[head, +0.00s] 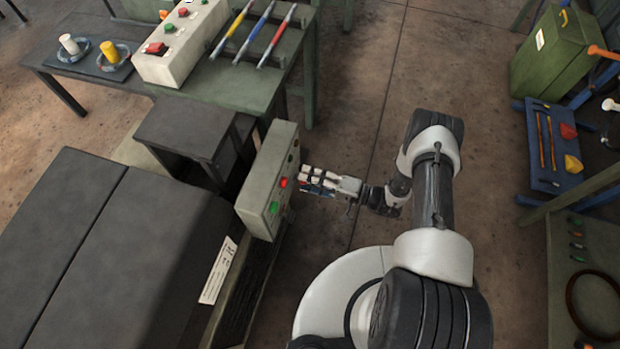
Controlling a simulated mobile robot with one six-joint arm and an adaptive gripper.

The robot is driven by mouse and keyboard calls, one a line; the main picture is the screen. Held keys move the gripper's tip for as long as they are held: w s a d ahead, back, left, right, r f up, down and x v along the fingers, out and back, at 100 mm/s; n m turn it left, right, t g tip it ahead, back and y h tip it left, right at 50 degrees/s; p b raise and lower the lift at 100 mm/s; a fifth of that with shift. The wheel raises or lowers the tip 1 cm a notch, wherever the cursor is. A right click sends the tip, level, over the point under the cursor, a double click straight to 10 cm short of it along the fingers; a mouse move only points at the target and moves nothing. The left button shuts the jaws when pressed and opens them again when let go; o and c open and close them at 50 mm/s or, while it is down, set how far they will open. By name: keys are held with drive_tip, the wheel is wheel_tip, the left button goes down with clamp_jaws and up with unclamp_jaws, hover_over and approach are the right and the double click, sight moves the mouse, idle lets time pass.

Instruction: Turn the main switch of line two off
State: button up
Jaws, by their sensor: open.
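A grey-green switch box (262,190) stands at the end of a dark bench-like machine. Its front carries a red button (283,183), a green button (274,208) and a dark part higher up. My gripper (305,179) is open and empty, just right of this box, with its fingers toward the front near the red button. I cannot tell whether it touches. A second, pale control box (181,45) lies on the table at the top left, with a large red switch (155,48) and several red and green buttons. No line number is readable on either box.
A green table (240,85) holds yellow, blue and red tools. A dark machine top (110,255) fills the lower left, with a paper label (218,270) on its side. A green cabinet (553,55) and blue tool rack (545,180) stand right. Floor between is clear.

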drive_tip(key=v, duration=1.2)
drive_tip(key=shift+r, duration=0.1)
wheel_tip(320, 180, up, 27)
drive_tip(key=a+n+g+h, duration=0.2)
drive_tip(key=n+g+h, duration=0.3)
drive_tip(key=g+h, duration=0.3)
drive_tip(key=s+d+r+m+t+h, duration=0.1)
drive_tip(key=s+r+t+h, duration=0.5)
drive_tip(key=s+r, duration=0.9)
drive_tip(key=shift+s+d+r+t+h, duration=0.25)
drive_tip(key=shift+d+r+h, duration=0.5)
drive_tip(key=shift+h, duration=0.75)
drive_tip(key=shift+f, duration=0.1)
